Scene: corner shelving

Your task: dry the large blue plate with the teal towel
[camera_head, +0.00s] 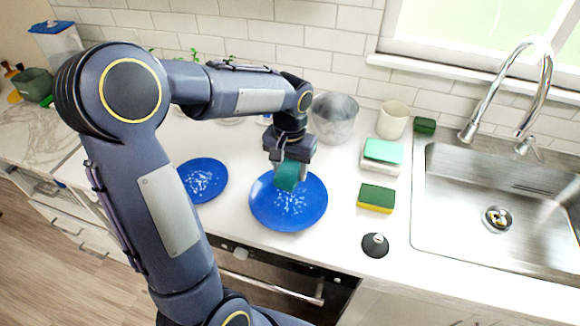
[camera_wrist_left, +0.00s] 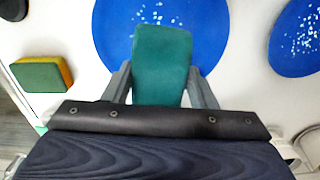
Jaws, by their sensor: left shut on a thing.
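The large blue plate (camera_head: 290,213) lies on the white counter, with white-blue specks over its middle. It also shows in the left wrist view (camera_wrist_left: 207,28). The teal towel (camera_head: 287,177) is a small folded block between the fingers of my left gripper (camera_head: 290,168). In the left wrist view the towel (camera_wrist_left: 161,65) covers part of the plate. My left gripper is shut on the towel and is over the plate's far half. I cannot tell if the towel touches the plate. My right gripper is not in view.
A smaller speckled blue plate (camera_head: 203,180) lies to the left. A green-yellow sponge (camera_head: 376,198), a black round stopper (camera_head: 375,245), stacked sponges (camera_head: 382,152), a cream cup (camera_head: 393,119) and a metal pot (camera_head: 335,118) stand around. The sink (camera_head: 475,240) is at the right.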

